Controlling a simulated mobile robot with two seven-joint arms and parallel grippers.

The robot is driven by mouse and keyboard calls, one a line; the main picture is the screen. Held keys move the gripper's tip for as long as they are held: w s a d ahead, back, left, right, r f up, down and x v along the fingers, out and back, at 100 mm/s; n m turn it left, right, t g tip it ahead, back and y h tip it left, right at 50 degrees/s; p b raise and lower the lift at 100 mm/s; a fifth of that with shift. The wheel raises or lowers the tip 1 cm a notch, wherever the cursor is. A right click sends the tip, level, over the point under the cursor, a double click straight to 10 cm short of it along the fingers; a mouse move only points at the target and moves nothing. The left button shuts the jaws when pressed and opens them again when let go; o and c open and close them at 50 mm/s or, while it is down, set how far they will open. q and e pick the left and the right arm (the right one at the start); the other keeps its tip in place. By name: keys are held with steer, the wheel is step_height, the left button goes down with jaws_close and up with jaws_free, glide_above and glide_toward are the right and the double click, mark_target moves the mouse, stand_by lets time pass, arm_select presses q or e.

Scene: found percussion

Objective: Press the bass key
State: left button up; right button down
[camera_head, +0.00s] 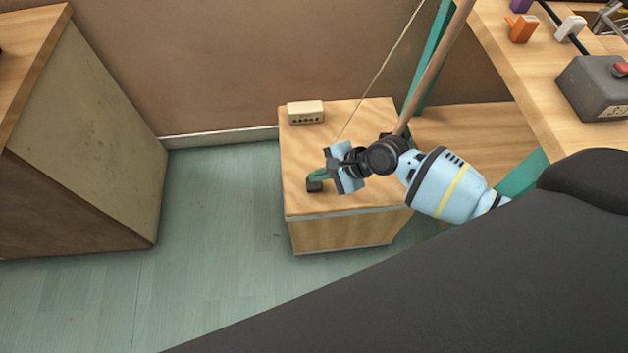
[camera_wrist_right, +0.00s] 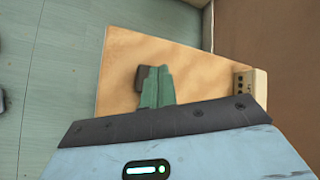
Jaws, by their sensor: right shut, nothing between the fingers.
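A small dark block (camera_head: 314,186), probably the bass key, sits on top of a low wooden box (camera_head: 350,205) near its front left. It also shows in the right wrist view (camera_wrist_right: 139,77), partly hidden by the fingers. My right gripper (camera_head: 314,175) is shut and empty, its green fingers together. The fingertips are at or just above the block; I cannot tell whether they touch it. My left gripper is not in view.
A cream box with dark holes (camera_head: 306,112) stands at the box's back left. A thin string (camera_head: 378,72) and a wooden pole (camera_head: 436,68) rise behind my right wrist. A bench with a grey device (camera_head: 592,88) is at right, a cabinet (camera_head: 85,130) at left. Floor between is clear.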

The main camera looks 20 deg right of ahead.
stand_by(0.3)
stand_by(0.8)
steer(key=shift+f, duration=0.2)
steer(key=shift+f, duration=0.25)
